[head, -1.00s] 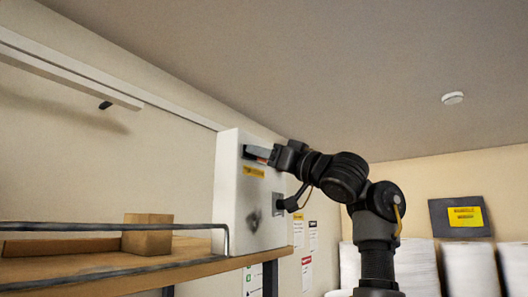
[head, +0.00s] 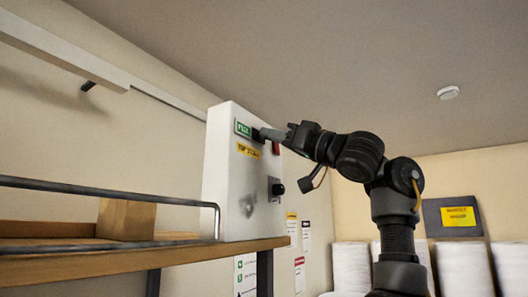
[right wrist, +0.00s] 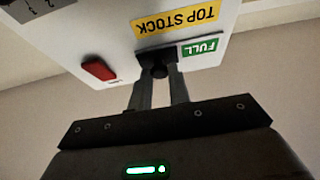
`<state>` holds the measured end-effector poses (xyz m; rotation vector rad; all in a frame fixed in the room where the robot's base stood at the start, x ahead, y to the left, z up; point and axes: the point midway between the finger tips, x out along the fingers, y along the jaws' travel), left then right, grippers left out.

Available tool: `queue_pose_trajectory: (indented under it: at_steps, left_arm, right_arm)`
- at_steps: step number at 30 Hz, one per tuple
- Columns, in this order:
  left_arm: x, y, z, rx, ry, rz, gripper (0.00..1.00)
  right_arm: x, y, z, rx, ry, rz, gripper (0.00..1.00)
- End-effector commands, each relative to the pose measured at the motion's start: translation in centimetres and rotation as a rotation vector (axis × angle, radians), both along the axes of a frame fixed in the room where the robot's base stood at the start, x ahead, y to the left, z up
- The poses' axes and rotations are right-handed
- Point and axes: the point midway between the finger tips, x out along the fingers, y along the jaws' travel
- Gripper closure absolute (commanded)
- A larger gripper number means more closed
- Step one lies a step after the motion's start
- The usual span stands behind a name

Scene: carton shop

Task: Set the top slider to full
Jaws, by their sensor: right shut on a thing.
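The white control box (head: 225,175) stands at the end of a wooden shelf. Its face has a yellow TOP STOCK label (right wrist: 177,19), a green FULL label (right wrist: 203,46) and a red marker (right wrist: 99,69). The top slider's dark knob (right wrist: 153,60) sits between the red marker and the green label, beside the green label's edge. My right gripper (head: 260,135) is shut on this knob; its two fingers flank it in the right wrist view (right wrist: 157,80). The slot behind the knob is mostly hidden. My left gripper is out of view.
A dark round knob (head: 278,189) sits lower on the box face. A metal rail (head: 110,191) and a cardboard block (head: 126,219) are on the shelf (head: 150,257). Free air lies to the right of the box. White rolls (head: 465,268) stand at the far wall.

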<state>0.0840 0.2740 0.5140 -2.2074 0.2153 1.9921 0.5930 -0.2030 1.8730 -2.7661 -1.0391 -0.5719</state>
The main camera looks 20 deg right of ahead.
Motion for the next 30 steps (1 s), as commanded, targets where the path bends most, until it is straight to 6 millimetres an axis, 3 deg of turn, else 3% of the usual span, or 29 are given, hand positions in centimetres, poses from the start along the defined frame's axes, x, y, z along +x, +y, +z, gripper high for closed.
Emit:
queue_pose_trajectory:
  at_steps: [2,4,11,12,17,24,30]
  left_arm:
    - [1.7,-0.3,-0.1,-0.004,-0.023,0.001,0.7]
    - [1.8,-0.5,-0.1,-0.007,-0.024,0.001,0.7]
    - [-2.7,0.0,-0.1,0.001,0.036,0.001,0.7]
    - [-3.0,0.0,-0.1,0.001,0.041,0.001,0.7]
    - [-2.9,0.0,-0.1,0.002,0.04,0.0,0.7]
    - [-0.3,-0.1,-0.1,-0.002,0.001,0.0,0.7]
    - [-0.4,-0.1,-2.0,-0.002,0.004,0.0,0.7]
  right_arm:
    - [0.7,-0.9,-0.4,0.007,0.021,-0.015,1.0]
    - [0.7,-1.3,-0.3,0.009,0.023,-0.018,1.0]
    - [0.4,-1.9,-0.2,0.009,0.021,-0.028,1.0]
    - [0.4,-2.0,-0.2,0.009,0.021,-0.03,0.78]
    - [0.4,-2.0,-0.3,0.008,0.021,-0.03,0.59]
    - [0.4,-1.8,-0.4,0.005,0.02,-0.028,0.59]
    - [-0.9,-2.9,-1.5,0.006,0.017,-0.028,0.59]
